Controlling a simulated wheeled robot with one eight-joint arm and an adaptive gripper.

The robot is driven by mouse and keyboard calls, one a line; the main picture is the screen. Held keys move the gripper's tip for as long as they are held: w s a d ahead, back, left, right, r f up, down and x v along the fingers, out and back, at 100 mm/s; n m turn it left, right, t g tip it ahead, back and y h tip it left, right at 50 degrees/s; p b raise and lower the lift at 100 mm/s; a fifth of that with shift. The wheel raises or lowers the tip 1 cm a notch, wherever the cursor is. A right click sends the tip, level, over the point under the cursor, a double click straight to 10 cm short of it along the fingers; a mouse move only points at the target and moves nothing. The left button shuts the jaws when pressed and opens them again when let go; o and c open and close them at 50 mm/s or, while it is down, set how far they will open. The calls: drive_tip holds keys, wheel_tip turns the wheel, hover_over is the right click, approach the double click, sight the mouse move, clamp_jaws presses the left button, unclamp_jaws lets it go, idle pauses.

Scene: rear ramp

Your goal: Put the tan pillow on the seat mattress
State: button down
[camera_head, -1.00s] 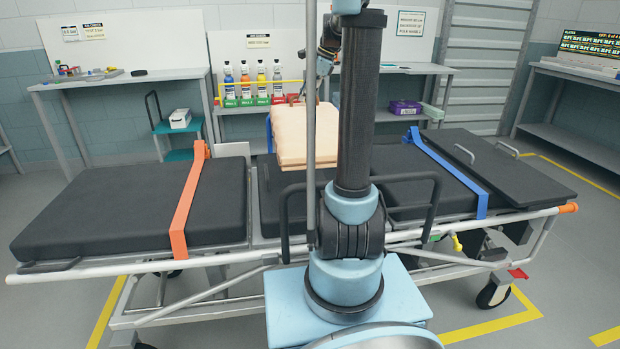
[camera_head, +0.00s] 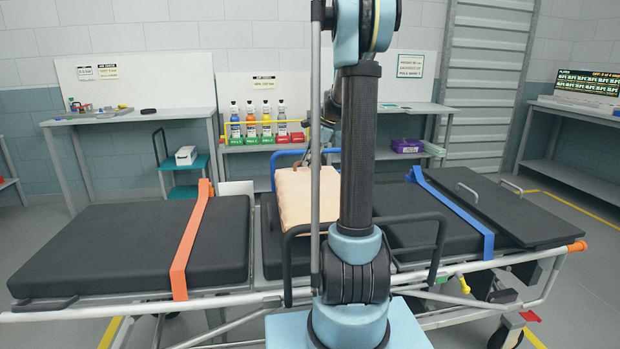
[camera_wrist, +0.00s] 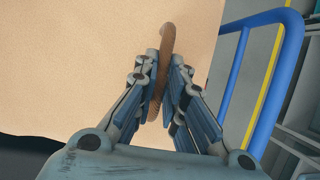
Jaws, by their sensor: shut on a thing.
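The tan pillow (camera_head: 300,197) is over the black seat mattress (camera_head: 272,240), the middle section of the stretcher, behind the near black rail. It looks flat and low; I cannot tell whether it fully rests there. My gripper (camera_head: 322,150) is at the pillow's far edge, partly hidden by my arm. In the wrist view, my gripper (camera_wrist: 163,85) is shut on a brown loop handle (camera_wrist: 164,50) attached to the pillow, whose tan surface (camera_wrist: 80,70) fills the upper left. My arm hides the pillow's right side in the head view.
An orange strap (camera_head: 192,240) crosses the left mattress section and a blue strap (camera_head: 455,210) the right. The black side rail (camera_head: 290,245) stands in front. A blue rail (camera_wrist: 235,75) is close beside my gripper. Bottles (camera_head: 267,122) stand on a shelf behind.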

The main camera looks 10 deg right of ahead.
sight(310, 170)
drive_tip(key=shift+f, duration=2.25)
drive_tip(key=c, duration=1.7)
unclamp_jaws()
drive_tip(key=shift+o, duration=0.2)
drive_tip(key=shift+r, duration=0.1)
drive_tip(key=v, duration=1.2)
